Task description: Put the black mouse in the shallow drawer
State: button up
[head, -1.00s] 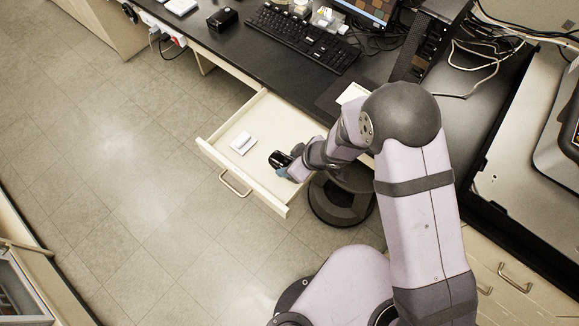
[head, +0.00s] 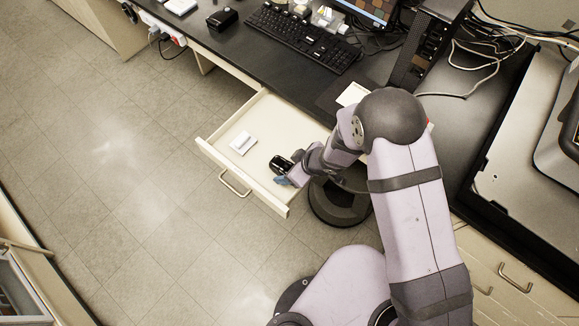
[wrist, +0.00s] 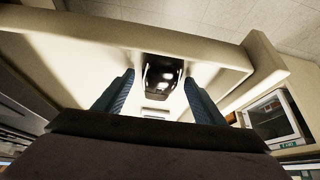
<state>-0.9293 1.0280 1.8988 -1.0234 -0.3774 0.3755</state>
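The shallow drawer (head: 262,186) is pulled out below the desk. The black mouse (head: 281,164) is inside its walls, towards the right side, and appears to lie on the drawer floor. In the wrist view the mouse (wrist: 162,75) shows between the two blue fingertips, with a gap on each side. My gripper (head: 284,180) reaches into the drawer from the right, close to the mouse. In the wrist view my gripper (wrist: 159,82) is open, with its fingers apart and not touching the mouse.
A small white object (head: 242,143) lies in the left part of the drawer. The black desk top with a keyboard (head: 303,38) is behind. A dark round stool base (head: 338,203) stands by the drawer's right side. The drawer's middle is clear.

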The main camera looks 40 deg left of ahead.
jog(key=shift+r, duration=0.15)
jog(key=shift+d+r, duration=0.2)
jog(key=shift+r, duration=0.25)
jog(key=p+v, duration=0.1)
jog(key=v, duration=1)
